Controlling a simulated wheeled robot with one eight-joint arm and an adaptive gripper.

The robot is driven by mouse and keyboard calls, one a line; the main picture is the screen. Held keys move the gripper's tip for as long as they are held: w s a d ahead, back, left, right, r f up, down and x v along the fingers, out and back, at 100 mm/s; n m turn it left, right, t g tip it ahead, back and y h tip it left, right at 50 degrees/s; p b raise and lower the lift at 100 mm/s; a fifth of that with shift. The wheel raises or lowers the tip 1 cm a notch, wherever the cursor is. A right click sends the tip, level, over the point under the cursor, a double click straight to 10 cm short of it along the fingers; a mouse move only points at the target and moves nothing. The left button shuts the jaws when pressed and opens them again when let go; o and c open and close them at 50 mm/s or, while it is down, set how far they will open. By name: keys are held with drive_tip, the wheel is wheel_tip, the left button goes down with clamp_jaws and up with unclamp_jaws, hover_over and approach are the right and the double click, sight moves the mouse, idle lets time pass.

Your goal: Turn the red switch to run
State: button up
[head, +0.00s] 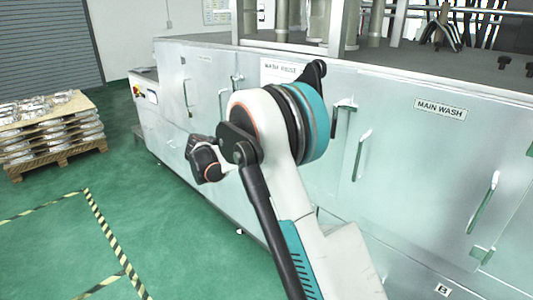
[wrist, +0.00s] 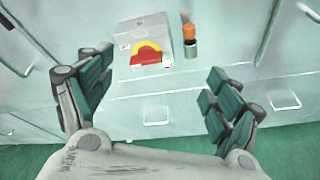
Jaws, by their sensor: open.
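The red switch (wrist: 146,60) is a red handle on a yellow disc, on the front of a small grey box (wrist: 172,27) in the wrist view. The handle lies roughly crosswise over the lower part of the disc. I cannot read any run mark. My gripper (wrist: 158,78) is open and empty, with one finger on each side of the picture. The switch shows between the fingers, towards the top, apart from both. In the head view my arm stands before the washing machine, and I cannot make out the gripper's fingers or this switch box there.
An orange-topped post (wrist: 190,40) stands close to the right of the box. The long metal machine (head: 400,140) has protruding door handles, one of them at right (head: 483,205). A pallet of castings (head: 45,130) stands at left on open green floor.

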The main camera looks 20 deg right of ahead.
drive_tip(key=w+f+n+h, duration=0.4)
drive_tip(key=w+f, duration=0.2)
drive_tip(key=f, duration=0.5)
drive_tip(key=b+x, duration=0.4)
drive_tip(key=x, duration=0.9)
drive_tip(key=shift+w, duration=0.15)
drive_tip(key=shift+r, duration=0.15)
drive_tip(key=shift+c, duration=0.5)
drive_tip(key=c, duration=1)
